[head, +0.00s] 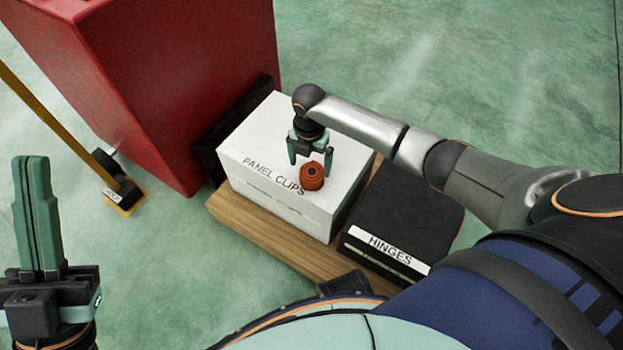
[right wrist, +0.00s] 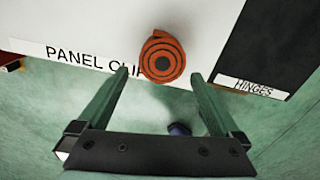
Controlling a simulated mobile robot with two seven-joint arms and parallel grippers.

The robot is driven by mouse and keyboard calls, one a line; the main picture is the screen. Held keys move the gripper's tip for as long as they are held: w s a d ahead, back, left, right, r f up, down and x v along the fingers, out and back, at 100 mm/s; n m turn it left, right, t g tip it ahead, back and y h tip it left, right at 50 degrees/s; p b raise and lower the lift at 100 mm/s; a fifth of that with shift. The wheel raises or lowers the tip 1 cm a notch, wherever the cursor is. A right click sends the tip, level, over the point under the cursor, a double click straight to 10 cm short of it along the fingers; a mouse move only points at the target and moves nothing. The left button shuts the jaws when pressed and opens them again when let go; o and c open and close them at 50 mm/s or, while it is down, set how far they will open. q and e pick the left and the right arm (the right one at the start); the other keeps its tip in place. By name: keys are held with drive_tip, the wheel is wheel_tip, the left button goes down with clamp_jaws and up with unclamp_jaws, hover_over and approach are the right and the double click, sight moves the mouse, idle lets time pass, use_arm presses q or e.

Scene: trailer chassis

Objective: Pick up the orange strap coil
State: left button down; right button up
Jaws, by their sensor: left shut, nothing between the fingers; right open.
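The orange strap coil (head: 312,176) sits on top of the white box labelled PANEL CLIPS (head: 253,146), near the label edge. In the right wrist view the coil (right wrist: 162,58) shows its dark centre and lies just beyond the fingertips, between their lines. My right gripper (head: 310,158) is open and empty above the box, beside and close to the coil; I cannot tell whether a finger touches it. In the right wrist view its two fingers (right wrist: 160,80) are spread wide. My left gripper (head: 32,160) is shut and empty, pointing up at the far left, away from the boxes.
A black box labelled HINGES (head: 405,210) stands right of the white box, both on a wooden board (head: 262,241). A large red block (head: 180,80) stands behind left. A yellow pole (head: 50,118) with a dark foot is further left. Green floor (head: 500,70) lies open at the back.

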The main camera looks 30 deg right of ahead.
sight(312, 172)
drive_tip(key=shift+w+d+f+b, duration=0.1)
drive_tip(key=shift+d+f+b, duration=0.1)
drive_tip(key=shift+f+b, duration=0.95)
drive_tip(key=shift+w+d+f+b, duration=0.15)
drive_tip(key=shift+f+b, duration=0.4)
drive_tip(key=shift+f, duration=1.05)
drive_tip(key=shift+s, duration=0.15)
drive_tip(key=shift+r, duration=0.1)
drive_tip(key=c, duration=1.4)
